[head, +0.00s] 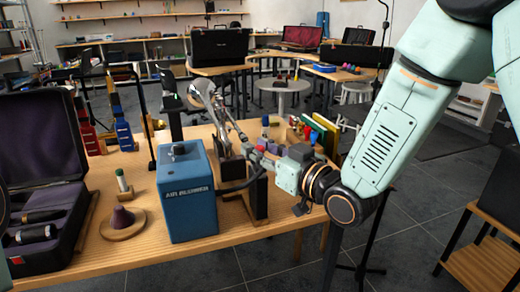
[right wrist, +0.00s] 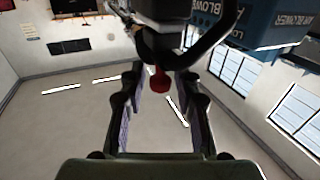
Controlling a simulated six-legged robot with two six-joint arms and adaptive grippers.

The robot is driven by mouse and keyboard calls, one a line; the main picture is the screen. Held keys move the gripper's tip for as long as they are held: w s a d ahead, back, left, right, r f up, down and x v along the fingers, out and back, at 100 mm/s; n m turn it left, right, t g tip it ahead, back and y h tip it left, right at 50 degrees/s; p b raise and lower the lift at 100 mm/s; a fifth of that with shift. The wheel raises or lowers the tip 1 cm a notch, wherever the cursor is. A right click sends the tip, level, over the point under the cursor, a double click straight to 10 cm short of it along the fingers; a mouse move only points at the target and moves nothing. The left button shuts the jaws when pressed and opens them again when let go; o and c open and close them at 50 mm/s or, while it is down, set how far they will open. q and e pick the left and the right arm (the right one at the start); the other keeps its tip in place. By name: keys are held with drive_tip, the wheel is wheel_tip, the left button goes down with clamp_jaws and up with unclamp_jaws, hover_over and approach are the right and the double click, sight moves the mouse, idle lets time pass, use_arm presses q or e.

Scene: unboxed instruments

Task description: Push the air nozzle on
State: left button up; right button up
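The blue air blower box (head: 187,198) stands on the wooden table and has a dark knob on top. A black hose (head: 238,184) runs from its right side towards a dark upright stand (head: 259,194). My right gripper (head: 252,156) is right of the blower, near that stand. In the right wrist view its fingers (right wrist: 160,92) are spread, with a small red tip (right wrist: 158,80) between them and a gap on each side. The tip is below a dark fitting, and the blower (right wrist: 258,24) shows at upper right. I cannot tell whether the red tip is the air nozzle. My left gripper is out of view.
An open dark case (head: 40,150) lies at the left of the table. A purple cone-shaped thing on a round wooden base (head: 122,222) and a white bottle with a green cap (head: 122,181) stand left of the blower. Coloured upright items (head: 322,132) stand behind my right gripper.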

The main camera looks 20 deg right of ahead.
clamp_jaws()
idle(0.3)
drive_tip(key=shift+w, duration=0.1)
drive_tip(key=shift+w+a, duration=0.1)
drive_tip(key=shift+w, duration=1.55)
drive_tip(key=shift+o, duration=1.4)
unclamp_jaws()
